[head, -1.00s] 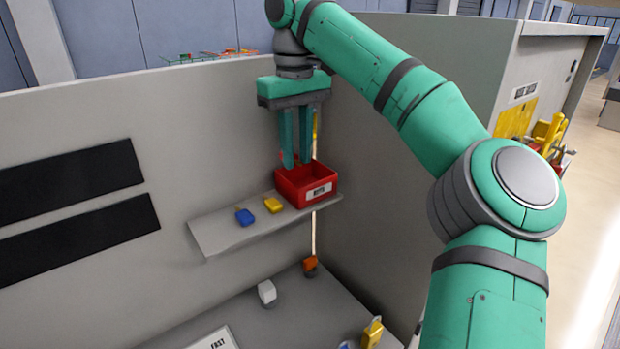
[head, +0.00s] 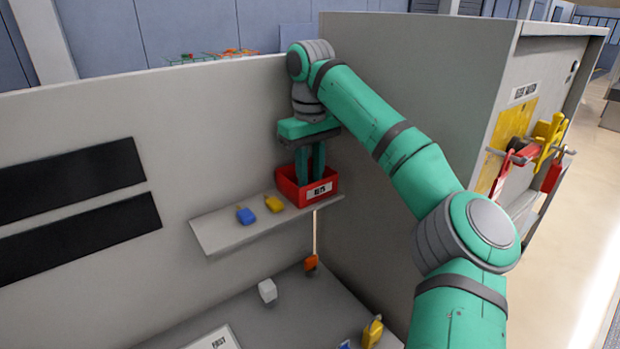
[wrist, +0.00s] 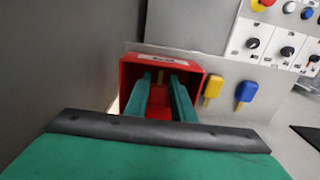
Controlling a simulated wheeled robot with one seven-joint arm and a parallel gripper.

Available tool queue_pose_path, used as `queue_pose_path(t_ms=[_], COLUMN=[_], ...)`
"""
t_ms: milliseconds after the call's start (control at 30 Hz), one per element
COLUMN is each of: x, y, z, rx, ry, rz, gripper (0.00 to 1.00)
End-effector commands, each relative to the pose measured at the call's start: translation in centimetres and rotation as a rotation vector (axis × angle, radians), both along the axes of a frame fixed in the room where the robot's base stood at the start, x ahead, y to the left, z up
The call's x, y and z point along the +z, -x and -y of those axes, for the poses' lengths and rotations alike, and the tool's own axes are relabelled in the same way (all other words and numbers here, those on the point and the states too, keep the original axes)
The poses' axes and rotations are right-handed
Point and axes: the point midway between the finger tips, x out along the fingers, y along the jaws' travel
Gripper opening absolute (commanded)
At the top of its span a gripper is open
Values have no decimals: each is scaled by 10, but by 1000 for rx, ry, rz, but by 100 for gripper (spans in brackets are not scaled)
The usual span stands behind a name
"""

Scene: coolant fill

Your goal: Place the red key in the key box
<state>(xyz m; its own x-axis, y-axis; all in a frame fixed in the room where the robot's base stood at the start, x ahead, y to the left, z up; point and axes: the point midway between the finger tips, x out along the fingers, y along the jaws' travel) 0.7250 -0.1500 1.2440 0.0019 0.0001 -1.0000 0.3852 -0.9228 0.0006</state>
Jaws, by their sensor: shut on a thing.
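The red key box (head: 291,192), an open-topped red bin with a white label, stands at the right end of a grey shelf. My gripper (head: 311,180) points down into it, with its fingertips below the rim. The wrist view also shows both fingers reaching into the box (wrist: 192,66).
A yellow key (head: 274,203) and a blue key (head: 245,215) lie on the shelf (head: 222,235) left of the box. Wall panels stand close behind and to the right. Below, a white block (head: 267,290) sits on the bench. Red and yellow locks (head: 548,140) hang at right.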

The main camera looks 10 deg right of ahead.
Motion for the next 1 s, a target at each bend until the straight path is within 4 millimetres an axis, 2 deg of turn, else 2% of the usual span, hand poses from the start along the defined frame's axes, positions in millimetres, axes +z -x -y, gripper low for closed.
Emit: queue_pose_path(t_ms=[233,267,300,333,733,867,1000], x=[-3,-3,-3,-3,3,19,45], y=[0,0,0,0,0,0,0], z=[0,0,0,0,0,0,0], rx=[0,0,-1,-1,-1,-2,-2], ry=[0,1,1,1,1,3,2], rz=[0,0,0,0,0,1,2], gripper=[0,27,37,41,41,41,41])
